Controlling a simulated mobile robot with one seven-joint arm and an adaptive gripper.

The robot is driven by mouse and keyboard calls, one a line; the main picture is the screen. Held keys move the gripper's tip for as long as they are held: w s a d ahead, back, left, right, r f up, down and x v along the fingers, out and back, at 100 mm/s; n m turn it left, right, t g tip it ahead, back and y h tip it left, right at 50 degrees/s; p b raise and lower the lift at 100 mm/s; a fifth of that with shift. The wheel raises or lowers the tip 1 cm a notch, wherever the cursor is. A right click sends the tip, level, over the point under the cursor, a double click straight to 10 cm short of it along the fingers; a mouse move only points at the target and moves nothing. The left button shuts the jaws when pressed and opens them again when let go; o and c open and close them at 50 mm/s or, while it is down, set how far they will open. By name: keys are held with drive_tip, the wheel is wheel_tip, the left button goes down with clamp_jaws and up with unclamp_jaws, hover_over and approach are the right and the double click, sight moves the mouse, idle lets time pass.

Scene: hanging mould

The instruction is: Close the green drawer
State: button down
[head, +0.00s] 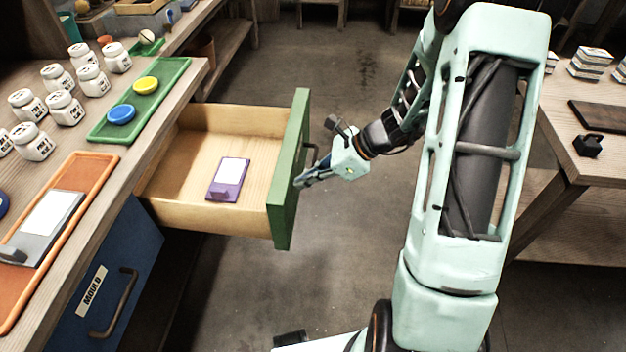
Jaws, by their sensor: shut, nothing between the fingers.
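The green drawer (289,180) is pulled well out from under the wooden workbench on the left. Its inside is bare wood, and a purple object with a white label (229,178) lies in it. The drawer's dark handle (312,154) is on the green front's outer face. My gripper (301,182) is shut and empty, just right of the green front, by the handle. I cannot tell whether the fingertips touch the front or the handle.
A blue drawer front labelled MOULD (104,290) is closed below the workbench. The bench carries several white jars (63,106), a green tray (165,88) and an orange tray (93,190). Another table (566,127) stands at the right. The floor between is clear.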

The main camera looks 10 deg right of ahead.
idle(0.3)
drive_tip(key=w+a+p, duration=0.1)
drive_tip(key=w+a, duration=0.2)
drive_tip(key=a, duration=0.8)
drive_tip(key=w+a+p, duration=0.1)
drive_tip(key=w+a, duration=0.3)
drive_tip(key=a, duration=0.7)
drive_tip(key=w+a+p, duration=0.2)
drive_tip(key=w+a, duration=0.2)
drive_tip(key=a, duration=0.8)
drive_tip(key=shift+r, duration=0.2)
drive_tip(key=shift+a+r, duration=0.1)
